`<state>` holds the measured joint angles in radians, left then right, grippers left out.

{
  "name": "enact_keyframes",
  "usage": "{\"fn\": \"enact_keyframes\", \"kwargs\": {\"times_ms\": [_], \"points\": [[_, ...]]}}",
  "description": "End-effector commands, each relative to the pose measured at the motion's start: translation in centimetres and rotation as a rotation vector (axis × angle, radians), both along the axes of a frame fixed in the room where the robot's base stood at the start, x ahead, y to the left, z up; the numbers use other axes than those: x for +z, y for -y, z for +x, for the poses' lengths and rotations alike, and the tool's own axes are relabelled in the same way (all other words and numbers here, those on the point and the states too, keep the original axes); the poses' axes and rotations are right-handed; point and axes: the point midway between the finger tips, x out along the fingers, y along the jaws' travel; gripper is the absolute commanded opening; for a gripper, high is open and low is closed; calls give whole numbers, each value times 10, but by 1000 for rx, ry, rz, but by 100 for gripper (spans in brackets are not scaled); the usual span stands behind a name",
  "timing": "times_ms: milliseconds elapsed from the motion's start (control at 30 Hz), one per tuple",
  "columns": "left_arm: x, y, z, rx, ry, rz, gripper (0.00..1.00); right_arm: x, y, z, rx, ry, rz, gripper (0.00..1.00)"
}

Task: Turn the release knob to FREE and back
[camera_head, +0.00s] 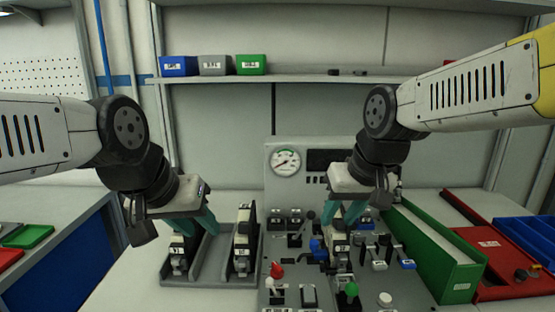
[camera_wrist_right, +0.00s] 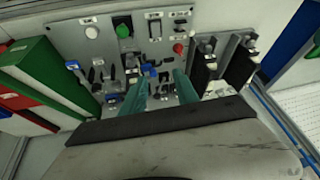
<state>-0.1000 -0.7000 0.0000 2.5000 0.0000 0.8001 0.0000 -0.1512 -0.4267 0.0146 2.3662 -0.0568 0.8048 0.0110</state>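The control panel (camera_head: 310,160) stands on the bench with a round gauge and many small controls. I cannot read which control is the release knob. A blue control (camera_head: 317,248) shows near my right fingers, and a blue part also shows between them in the right wrist view (camera_wrist_right: 150,70). My right gripper (camera_head: 346,217) hangs over the panel, teal fingers apart and empty; whether they touch anything is unclear. My left gripper (camera_head: 196,222) is open and empty, above the grey holder at the panel's left. A red knob (camera_head: 276,270) and a green knob (camera_head: 350,289) sit at the panel's front.
The grey holder (camera_head: 212,272) carries two upright black-and-white devices. A green box (camera_head: 437,245) and red tray (camera_head: 507,290) stand right of the panel. A shelf (camera_head: 300,79) with blue, grey and green bins runs behind. Bare bench lies at the front left.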

Motion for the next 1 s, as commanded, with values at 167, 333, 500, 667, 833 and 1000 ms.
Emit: {"fn": "enact_keyframes", "kwargs": {"times_ms": [167,333,500,667,833,1000], "points": [[0,0,0,0,0,0,36,11,14,-38,-66,86,51,36],[0,0,0,0,0,0,36,12,17,-53,-91,116,73,50],[0,0,0,0,0,0,36,11,12,-37,-147,50,120,62],[0,0,0,0,0,0,36,2,-2,2,-288,-112,206,62],[0,0,0,0,0,0,36,-21,-23,49,-470,-300,276,62],[0,0,0,0,0,0,36,-60,-46,93,-665,-485,310,62]]}}
